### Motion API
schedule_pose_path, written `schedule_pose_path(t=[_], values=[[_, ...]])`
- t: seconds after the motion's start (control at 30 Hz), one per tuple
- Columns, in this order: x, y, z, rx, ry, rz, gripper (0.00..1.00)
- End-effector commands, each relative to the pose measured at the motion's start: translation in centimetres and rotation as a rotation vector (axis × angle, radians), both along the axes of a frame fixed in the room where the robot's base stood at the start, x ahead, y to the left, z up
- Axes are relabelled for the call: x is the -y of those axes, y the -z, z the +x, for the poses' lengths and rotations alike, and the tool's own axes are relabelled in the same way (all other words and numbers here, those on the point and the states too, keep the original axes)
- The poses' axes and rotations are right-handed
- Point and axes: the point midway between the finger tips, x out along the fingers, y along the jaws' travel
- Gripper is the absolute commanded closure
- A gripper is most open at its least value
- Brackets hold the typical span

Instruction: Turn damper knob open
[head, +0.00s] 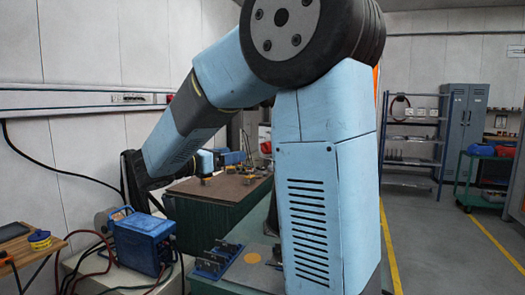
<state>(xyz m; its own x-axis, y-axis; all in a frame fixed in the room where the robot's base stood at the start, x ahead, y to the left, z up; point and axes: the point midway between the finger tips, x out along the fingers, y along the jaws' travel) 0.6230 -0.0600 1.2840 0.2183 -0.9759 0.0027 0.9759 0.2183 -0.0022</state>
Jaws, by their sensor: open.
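I cannot make out a damper knob for certain. A grey rounded part (103,220) shows at the left, beside a blue box-shaped unit (145,243); I cannot tell whether it belongs to the damper. My arm reaches across the middle and bends down to the left. My gripper (146,203), dark at the arm's end, is just above and behind the blue unit. It is open, and I see nothing held in it. Its fingertips are small and partly hidden, so contact with anything is unclear.
Cables hang left of the blue unit, by a wooden stand (28,248). A green-sided bench (215,215) stands behind, and blue clamps (215,260) lie on a nearer table. Shelves (412,135), lockers (465,130) and a cart (485,175) stand right, beyond open floor.

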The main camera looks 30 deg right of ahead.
Motion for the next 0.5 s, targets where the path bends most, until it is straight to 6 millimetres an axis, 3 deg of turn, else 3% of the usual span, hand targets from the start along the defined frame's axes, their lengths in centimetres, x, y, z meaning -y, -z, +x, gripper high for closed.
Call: schedule_pose_path(t=[0.5], values=[[8.8, 0.0, 1.8, 0.001, 0.004, 0.002, 0.34]])
